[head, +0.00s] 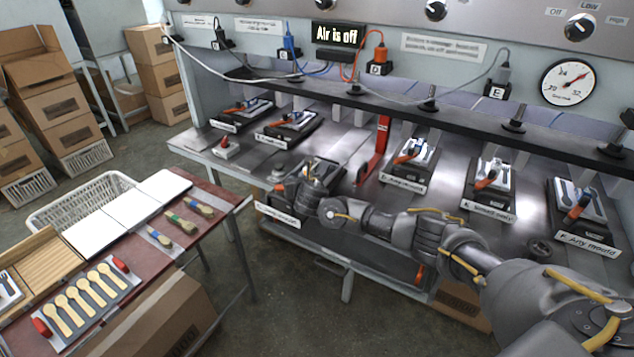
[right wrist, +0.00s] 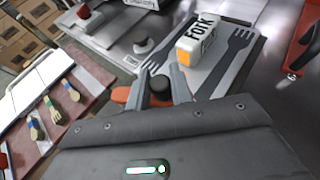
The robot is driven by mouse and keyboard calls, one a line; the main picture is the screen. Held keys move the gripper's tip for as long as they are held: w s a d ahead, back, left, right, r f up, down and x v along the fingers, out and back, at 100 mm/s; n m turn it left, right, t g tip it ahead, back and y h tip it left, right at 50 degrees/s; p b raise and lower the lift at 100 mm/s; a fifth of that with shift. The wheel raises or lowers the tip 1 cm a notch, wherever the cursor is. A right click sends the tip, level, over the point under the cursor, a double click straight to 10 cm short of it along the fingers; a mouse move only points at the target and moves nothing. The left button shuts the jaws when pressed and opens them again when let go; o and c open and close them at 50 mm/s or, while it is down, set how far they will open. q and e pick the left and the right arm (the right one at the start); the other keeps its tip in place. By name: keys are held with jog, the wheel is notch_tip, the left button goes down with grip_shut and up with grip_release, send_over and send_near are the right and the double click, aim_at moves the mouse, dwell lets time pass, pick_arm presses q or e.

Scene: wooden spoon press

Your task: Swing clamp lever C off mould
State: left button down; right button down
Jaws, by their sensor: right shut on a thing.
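My right gripper (head: 300,190) reaches over the station in the middle of the press bench, with its arm coming in from the right. In the right wrist view its two fingers (right wrist: 165,90) are shut around the clamp lever's dark knob, with the orange part of the lever (right wrist: 123,95) showing to the left of the fingers. Beyond the fingers lies the mould plate (right wrist: 240,75) with dark fork shapes and a white-and-orange block (right wrist: 197,45) marked FORK. In the head view my arm hides much of this mould and lever. My left gripper is not in view.
Other clamped moulds with orange levers (head: 408,155) stand along the bench on both sides. A red upright handle (head: 376,150) rises just right of the gripper. A black rail (head: 360,95) runs behind. A work table (head: 150,265) with wooden spoons stands at the left.

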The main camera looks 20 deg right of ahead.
jog(key=shift+a, duration=0.1)
dwell(0.3)
jog(key=c, duration=1.5)
grip_release()
jog(key=b+v, duration=0.2)
jog(key=v, duration=0.8)
jog(key=shift+s+a+r+b, duration=0.1)
jog(key=shift+s+r+b, duration=0.05)
jog(key=shift+s+b, duration=0.2)
